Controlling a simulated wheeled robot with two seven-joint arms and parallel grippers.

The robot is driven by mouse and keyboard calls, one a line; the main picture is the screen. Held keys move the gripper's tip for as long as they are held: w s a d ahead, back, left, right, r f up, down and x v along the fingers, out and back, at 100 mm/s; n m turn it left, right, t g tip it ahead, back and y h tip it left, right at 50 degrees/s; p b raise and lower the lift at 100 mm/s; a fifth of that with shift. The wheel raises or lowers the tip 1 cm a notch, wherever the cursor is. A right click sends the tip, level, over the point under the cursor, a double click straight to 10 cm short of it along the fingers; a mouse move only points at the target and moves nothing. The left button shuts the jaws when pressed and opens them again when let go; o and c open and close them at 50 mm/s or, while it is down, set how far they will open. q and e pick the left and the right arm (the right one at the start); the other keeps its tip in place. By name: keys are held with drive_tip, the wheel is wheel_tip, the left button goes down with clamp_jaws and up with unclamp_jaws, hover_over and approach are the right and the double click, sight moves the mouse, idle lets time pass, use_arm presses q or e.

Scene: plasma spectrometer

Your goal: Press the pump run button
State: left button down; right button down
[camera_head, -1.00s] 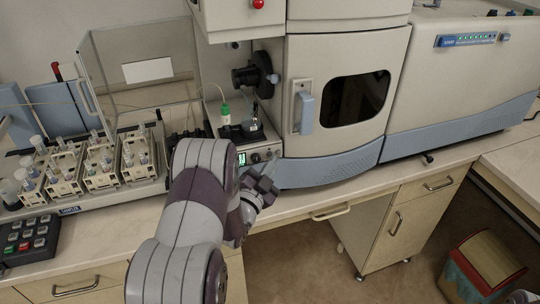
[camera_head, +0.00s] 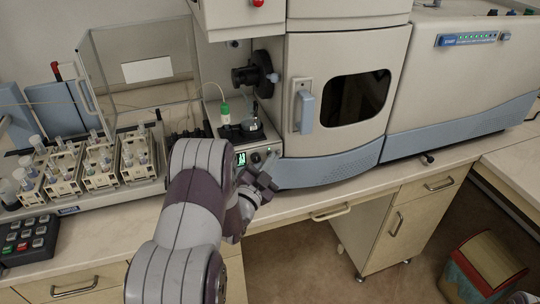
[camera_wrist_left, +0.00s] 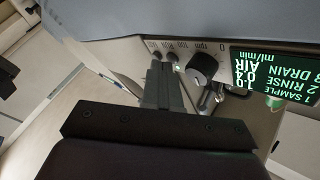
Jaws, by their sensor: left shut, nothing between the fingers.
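The pump (camera_head: 257,154) is a small box with a lit green display, a black knob and small buttons on its front panel. In the left wrist view the display (camera_wrist_left: 275,72) and the knob (camera_wrist_left: 203,67) appear upside down. Two small buttons (camera_wrist_left: 172,57) sit beside the knob; their labels are small, and one seems to read RUN. My left gripper (camera_head: 268,163) is shut and empty, in front of the panel. In the left wrist view its fingertips (camera_wrist_left: 158,66) overlap the button area; I cannot tell whether they touch. My right gripper is not in view.
The spectrometer cabinet (camera_head: 345,45) with a blue-grey base stands right of the pump. A sampler with vial racks (camera_head: 100,165) and a keypad (camera_head: 28,238) are on the left. A bin (camera_head: 485,265) stands on the floor at the right.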

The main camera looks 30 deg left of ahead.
use_arm(q)
drive_tip(key=shift+s+d, duration=0.35)
drive_tip(key=shift+d, duration=0.05)
drive_tip(key=s+d, duration=0.4)
drive_tip(key=shift+d, duration=0.3)
